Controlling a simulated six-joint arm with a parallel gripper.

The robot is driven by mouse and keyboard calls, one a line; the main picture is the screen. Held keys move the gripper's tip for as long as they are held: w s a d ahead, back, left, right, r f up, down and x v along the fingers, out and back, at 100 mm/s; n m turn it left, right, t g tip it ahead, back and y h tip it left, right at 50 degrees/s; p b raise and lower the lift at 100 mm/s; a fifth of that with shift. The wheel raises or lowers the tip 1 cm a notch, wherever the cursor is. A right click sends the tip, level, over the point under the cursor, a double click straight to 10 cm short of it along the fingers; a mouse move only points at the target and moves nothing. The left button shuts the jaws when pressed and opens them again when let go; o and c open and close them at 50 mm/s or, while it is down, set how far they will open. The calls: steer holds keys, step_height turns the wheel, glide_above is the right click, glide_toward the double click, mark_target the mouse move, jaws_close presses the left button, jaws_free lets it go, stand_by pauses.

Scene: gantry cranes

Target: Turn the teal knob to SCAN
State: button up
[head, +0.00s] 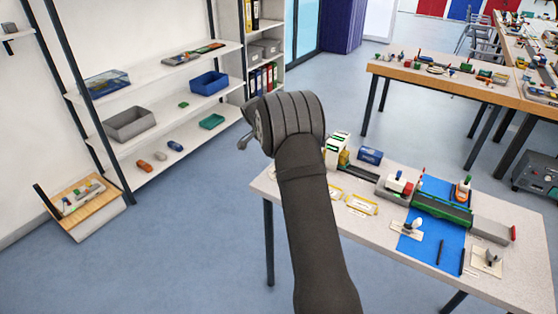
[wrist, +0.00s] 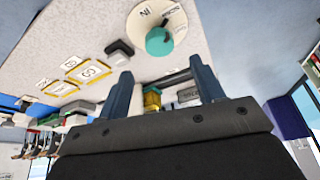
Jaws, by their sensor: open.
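The teal knob (wrist: 157,43) sits on a round white dial plate (wrist: 178,30) at the top of the wrist view. A label on the plate is partly readable, but I cannot make out SCAN or tell which mark the knob points to. My gripper (wrist: 160,76) is open, its two blue-grey fingers spread wide with nothing held between them. In the picture the knob lies just beyond the fingertips, between their lines, and seems apart from them. In the head view my arm covers part of the table, and the knob is not visible there.
Yellow-framed plates (head: 361,204) lie on the pale table (head: 290,196). A black-and-grey block (wrist: 119,49) stands beside the dial. A blue mat (head: 413,246) with a green track piece (head: 440,208) lies to the right. Shelves (head: 150,73) stand at the left wall.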

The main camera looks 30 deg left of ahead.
steer(key=v, duration=1)
steer(key=shift+s+r, duration=0.15)
steer(key=x, duration=1.7)
steer(key=shift+f, duration=0.2)
steer(key=shift+r, duration=0.1)
steer(key=n+y, duration=0.1)
steer(key=n, duration=0.2)
steer(key=n+y, duration=0.1)
steer(key=n, duration=0.1)
steer(key=shift+d+n, duration=0.2)
steer(key=shift+n, duration=0.2)
steer(key=shift+w+d+n+g+y, duration=0.15)
steer(key=shift+n+y, duration=0.25)
steer(key=shift+n, duration=0.65)
steer(key=shift+w+a+n+g+y, duration=0.15)
steer(key=shift+n+y, duration=0.25)
steer(key=shift+n, duration=0.6)
steer(key=shift+d+n+g+y, duration=0.2)
steer(key=shift+n+y, duration=0.2)
steer(key=shift+n, duration=0.65)
steer(key=shift+s+d+r, duration=0.1)
steer(key=shift+s+r, duration=0.1)
steer(key=shift+r, duration=0.3)
steer(key=shift+o, duration=0.5)
